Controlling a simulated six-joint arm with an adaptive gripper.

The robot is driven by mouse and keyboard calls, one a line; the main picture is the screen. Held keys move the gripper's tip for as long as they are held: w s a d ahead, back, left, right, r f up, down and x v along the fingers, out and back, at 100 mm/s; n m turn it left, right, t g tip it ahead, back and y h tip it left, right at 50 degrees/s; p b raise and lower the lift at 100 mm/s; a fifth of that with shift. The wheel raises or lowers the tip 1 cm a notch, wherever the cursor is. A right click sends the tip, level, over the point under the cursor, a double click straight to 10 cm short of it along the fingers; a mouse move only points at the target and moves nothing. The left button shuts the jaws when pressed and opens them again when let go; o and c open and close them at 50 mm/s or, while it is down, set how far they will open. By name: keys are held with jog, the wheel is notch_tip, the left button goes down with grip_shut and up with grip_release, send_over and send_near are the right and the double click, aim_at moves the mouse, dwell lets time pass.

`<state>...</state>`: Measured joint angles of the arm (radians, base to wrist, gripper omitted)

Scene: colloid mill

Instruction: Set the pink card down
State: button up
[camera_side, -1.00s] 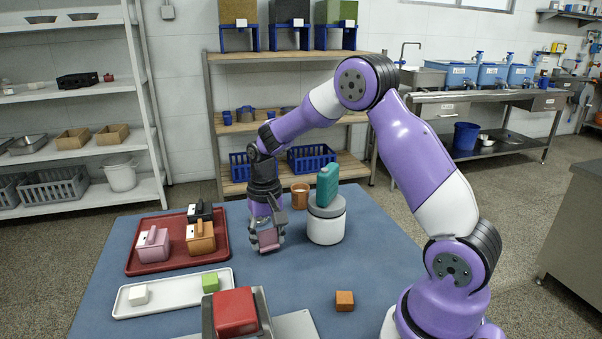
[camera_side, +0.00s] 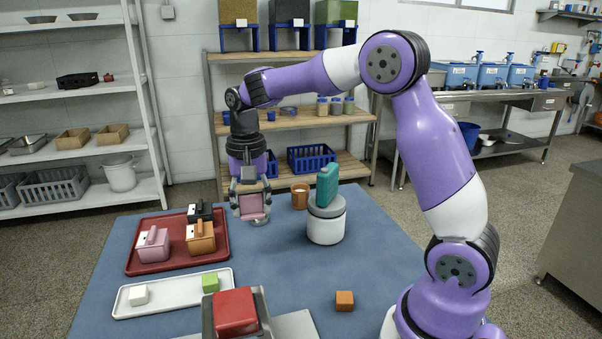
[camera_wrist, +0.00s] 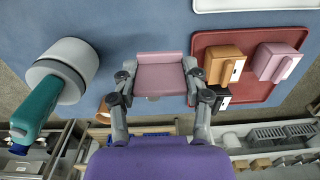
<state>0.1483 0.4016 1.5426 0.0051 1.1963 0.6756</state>
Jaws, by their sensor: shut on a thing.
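The pink card (camera_side: 252,206) is held between the fingers of my gripper (camera_side: 251,198), raised above the far part of the blue table. Its broad pink face is toward the side camera. In the wrist view the pink card (camera_wrist: 161,78) sits between the two grey fingers of my gripper (camera_wrist: 160,74), which are shut on its left and right sides. Whether its lower edge is clear of everything is hard to tell in the side view.
The red tray (camera_side: 140,267) holds pink, orange and black handled blocks left of my gripper. A white canister (camera_side: 326,229) with a teal piece (camera_side: 327,184) stands to the right, near a brown cup (camera_side: 299,196). The blue table (camera_side: 285,265) is clear in the middle.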

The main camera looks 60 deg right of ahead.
jog(key=d+m, duration=0.5)
jog(key=d, duration=1.1)
jog(key=s+d+f+m, duration=0.1)
jog(key=s+d+m, duration=0.1)
jog(key=s+d, duration=0.35)
jog(key=s+d+m, duration=0.1)
jog(key=s+d, duration=0.1)
jog(key=d, duration=0.7)
jog(key=shift+m, duration=0.3)
notch_tip(320, 180, down, 6)
jog(key=shift+d+r, duration=0.1)
jog(key=shift+f, duration=2.25)
jog(key=o, duration=0.9)
jog(key=shift+f, duration=0.15)
jog(key=shift+c, duration=0.2)
